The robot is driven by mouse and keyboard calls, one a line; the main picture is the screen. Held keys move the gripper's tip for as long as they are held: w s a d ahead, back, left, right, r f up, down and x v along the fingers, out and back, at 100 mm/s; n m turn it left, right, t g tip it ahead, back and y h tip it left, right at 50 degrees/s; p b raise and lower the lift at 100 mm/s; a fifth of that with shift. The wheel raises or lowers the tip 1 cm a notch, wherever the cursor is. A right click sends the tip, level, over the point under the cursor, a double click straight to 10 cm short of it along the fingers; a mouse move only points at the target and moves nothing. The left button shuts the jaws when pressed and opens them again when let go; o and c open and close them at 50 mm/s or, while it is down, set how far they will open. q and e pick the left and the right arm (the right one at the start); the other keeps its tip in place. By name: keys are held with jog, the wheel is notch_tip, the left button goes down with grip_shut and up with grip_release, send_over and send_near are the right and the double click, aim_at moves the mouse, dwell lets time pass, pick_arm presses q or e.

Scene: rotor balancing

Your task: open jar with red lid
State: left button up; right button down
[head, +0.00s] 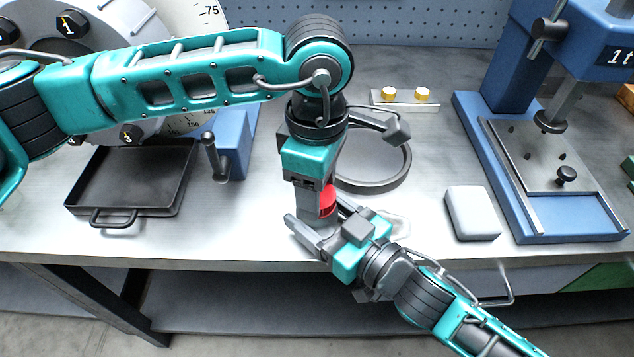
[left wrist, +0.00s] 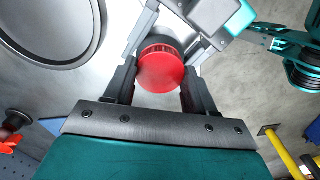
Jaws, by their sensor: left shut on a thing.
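The red lid (head: 327,202) is at the front edge of the bench, mostly covered by my grippers. In the left wrist view the round red lid (left wrist: 162,70) lies between the fingers of my left gripper (left wrist: 160,85). My left gripper (head: 316,205) points down from above and is shut on the lid. My right gripper (head: 320,225) comes in from the lower right, with its fingers on both sides of the space under the lid. The jar body is hidden under the lid and between the grippers. I cannot tell whether the right fingers press on it.
A dark ring (head: 405,172) lies behind the grippers. A black tray (head: 80,205) and a blue stand (head: 233,145) are to the left. A pale block (head: 472,213) and a blue press (head: 470,110) are to the right. A plate with two yellow knobs (head: 405,105) lies at the back.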

pick_arm(q)
jog(key=n, duration=0.5)
jog(key=shift+n, duration=0.4)
jog(key=n, duration=0.3)
jog(key=shift+n, duration=0.3)
jog(key=n, duration=0.5)
jog(key=shift+n, duration=0.3)
jog(key=n, duration=0.4)
jog(key=shift+n, duration=0.3)
jog(key=shift+r, duration=0.25)
jog(key=shift+r, duration=0.95)
jog(key=shift+r, duration=2)
pick_arm(e)
grip_release()
